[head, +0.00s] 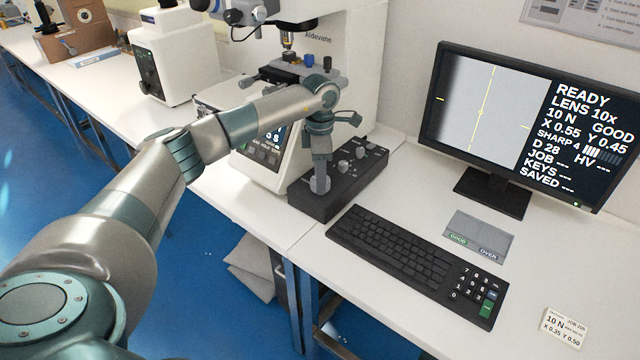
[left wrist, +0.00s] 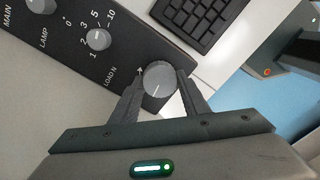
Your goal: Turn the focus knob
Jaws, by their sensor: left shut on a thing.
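The focus knob, a round grey knob (left wrist: 160,78) with a white pointer line, sits at the end of the black control box (head: 352,178). My left gripper (left wrist: 158,84) is shut on this knob, with one finger on each side of it, in the left wrist view. The pointer line slants down and left there. In the head view my left gripper (head: 320,180) reaches down to the box's near-left end. The monitor (head: 490,120) reads READY, LENS 10x, GOOD and SHARP 4. My right gripper is out of view.
The black keyboard (head: 395,250) lies just right of the box. A grey GOOD/OVER pad (head: 480,230) and a small white card (head: 565,327) lie beyond it. The white tester (head: 255,170) stands left behind the box. Other LAMP and LOAD N knobs (left wrist: 98,39) are close by.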

